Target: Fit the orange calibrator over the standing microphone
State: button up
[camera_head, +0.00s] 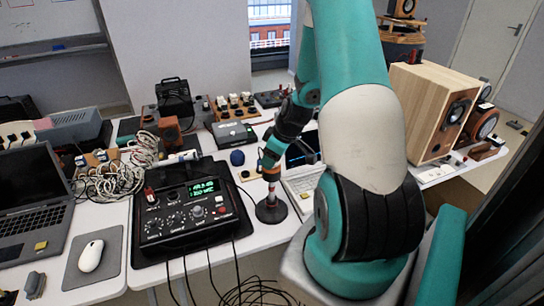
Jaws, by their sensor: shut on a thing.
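My gripper (268,163) points down near the middle of the table, at the end of my teal and black arm. It is shut on the orange calibrator (271,174), of which only a small part shows below the fingers. The standing microphone (271,193) is a thin upright stem on a round dark base (271,210), directly below the gripper. The calibrator appears in line with the top of the microphone. At this size I cannot tell whether it is around the microphone's tip or just above it.
A black device with a green display (205,190) stands close left of the microphone base. A small dark blue ball (237,157) is behind it. White cable coils (115,175) and a mouse (91,255) are at left.

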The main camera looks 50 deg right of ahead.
jog(key=shift+f, duration=0.2)
jog(key=o, duration=1.2)
jog(key=shift+c, duration=0.2)
jog(key=b+v, duration=0.2)
jog(key=v, duration=1.6)
jog(key=w+a+r+n+g+y, duration=0.1)
jog(key=w+a, duration=0.1)
jog(key=a, duration=0.9)
jog(key=w+a+r+n+y, duration=0.1)
jog(key=w+a+r, duration=0.1)
jog(key=a, duration=1)
jog(key=s+a+n+g, duration=0.1)
jog(key=s+a, duration=0.5)
jog(key=a, duration=0.2)
jog(key=s+a+r+n+g+y, duration=0.1)
jog(key=s+a+g, duration=0.1)
jog(key=s+a, duration=0.4)
jog(key=a, duration=0.3)
jog(key=shift+s+r, duration=0.2)
jog(key=shift+s, duration=0.15)
